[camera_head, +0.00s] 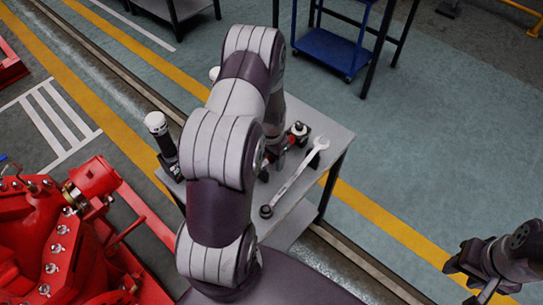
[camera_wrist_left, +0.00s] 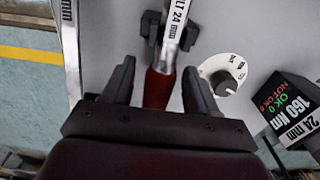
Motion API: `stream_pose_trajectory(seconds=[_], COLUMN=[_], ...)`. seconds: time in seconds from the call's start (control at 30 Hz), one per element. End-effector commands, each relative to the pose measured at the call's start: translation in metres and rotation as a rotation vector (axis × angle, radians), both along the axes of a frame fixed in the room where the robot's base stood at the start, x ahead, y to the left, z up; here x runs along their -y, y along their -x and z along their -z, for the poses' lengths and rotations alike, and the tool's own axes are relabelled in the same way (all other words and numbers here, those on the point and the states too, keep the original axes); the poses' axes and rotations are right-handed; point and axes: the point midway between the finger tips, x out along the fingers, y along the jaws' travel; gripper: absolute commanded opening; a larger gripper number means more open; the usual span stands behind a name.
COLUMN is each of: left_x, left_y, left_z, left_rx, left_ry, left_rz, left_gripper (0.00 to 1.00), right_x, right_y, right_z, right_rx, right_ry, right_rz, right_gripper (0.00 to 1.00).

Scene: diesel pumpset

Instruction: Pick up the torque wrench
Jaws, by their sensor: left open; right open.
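The torque wrench lies on the grey table, with a red handle (camera_wrist_left: 158,90) and a pale shaft marked 24 mm in the left wrist view. Its shaft runs to the top of that view over a dark holder (camera_wrist_left: 153,28). My left gripper (camera_wrist_left: 160,74) is open, with one finger on each side of the red handle. I cannot tell whether the fingers touch it. In the head view my left arm hides most of the wrench and the gripper. My right gripper (camera_head: 468,281) is open and empty at the lower right, away from the table.
A long combination wrench (camera_head: 298,176) lies along the table's right side. A white dial (camera_wrist_left: 223,76) and a dark labelled box (camera_wrist_left: 291,108) stand beside the torque wrench. Red machinery (camera_head: 60,235) fills the lower left. A blue cart (camera_head: 330,50) stands behind. Floor on the right is clear.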

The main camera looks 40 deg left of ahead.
Motion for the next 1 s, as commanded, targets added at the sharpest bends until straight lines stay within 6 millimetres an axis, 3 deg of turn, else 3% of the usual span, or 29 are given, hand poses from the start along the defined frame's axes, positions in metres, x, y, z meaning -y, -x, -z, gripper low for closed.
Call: stream_pose_trajectory(seconds=[0.27,0.4,0.47,0.8,1.0], left_x=[0.0,0.0,0.0,0.0,0.0], left_y=[0.0,0.0,0.0,-0.001,-0.002], left_z=[0.008,0.008,0.008,0.005,-0.015], left_rx=[0.001,0.001,0.001,0.004,0.005], left_ry=[-0.001,-0.001,-0.001,-0.002,-0.003], left_rz=[0.001,0.001,0.001,0.001,0.001], left_gripper=[0.58,0.16,0.0,0.0,0.0], right_x=[0.0,0.0,0.0,0.0,0.0], right_y=[0.0,0.0,0.0,0.0,0.0], right_z=[0.0,0.0,0.0,0.0,0.003], right_rx=[0.0,0.0,0.0,0.0,0.0], right_ry=[0.0,0.0,0.0,0.0,0.0], right_rz=[0.0,0.0,0.0,0.0,0.0], right_gripper=[0.43,0.43,0.43,0.43,0.43])
